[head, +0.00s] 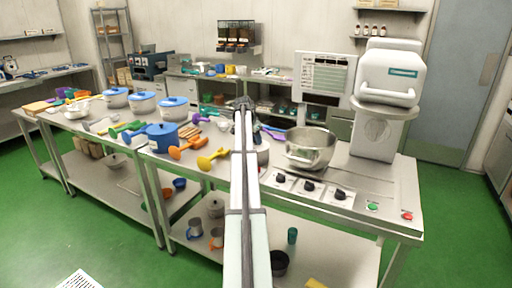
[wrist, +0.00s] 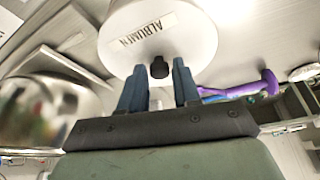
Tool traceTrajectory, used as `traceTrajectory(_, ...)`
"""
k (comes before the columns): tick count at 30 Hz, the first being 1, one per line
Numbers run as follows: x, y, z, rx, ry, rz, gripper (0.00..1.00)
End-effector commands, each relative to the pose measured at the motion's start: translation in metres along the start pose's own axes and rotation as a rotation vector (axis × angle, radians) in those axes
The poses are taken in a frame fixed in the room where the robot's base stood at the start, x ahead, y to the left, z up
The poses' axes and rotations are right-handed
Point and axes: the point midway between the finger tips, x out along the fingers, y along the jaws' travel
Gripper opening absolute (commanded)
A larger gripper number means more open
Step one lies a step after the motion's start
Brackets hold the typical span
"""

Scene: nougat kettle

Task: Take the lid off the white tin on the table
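The white tin (wrist: 195,35) fills the top middle of the wrist view, with a label reading ALBUMEN. A small black knob (wrist: 159,69) shows at its lower edge in that view; the seam of the lid is not clear. My gripper (wrist: 160,84) is open, its two blue-grey fingers spread to the left and right just short of the knob. No contact with the knob shows. In the head view a pale part of what seems to be the tin (head: 263,155) shows beside my arm, which hides most of it. My fingertips are hard to make out there.
A large steel bowl (head: 310,150) stands right of my arm, close to the tin; its shiny side shows in the wrist view. A purple-handled tool (wrist: 262,85) lies nearby. A blue pot (head: 162,138) and yellow and orange scoops lie left. A white machine (head: 378,130) stands right.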

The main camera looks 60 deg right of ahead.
Motion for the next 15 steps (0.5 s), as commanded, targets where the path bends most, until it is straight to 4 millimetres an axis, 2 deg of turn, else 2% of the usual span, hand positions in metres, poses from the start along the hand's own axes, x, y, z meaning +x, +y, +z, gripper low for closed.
traceTrajectory(1, -0.0001, 0.0000, 0.0001, 0.000, 0.000, 0.000, 0.27)
traceTrajectory(9, -0.0001, 0.0000, 0.0001, 0.000, 0.000, 0.000, 0.01)
traceTrajectory(15, -0.0002, 0.0000, 0.0001, 0.000, 0.000, 0.000, 0.00)
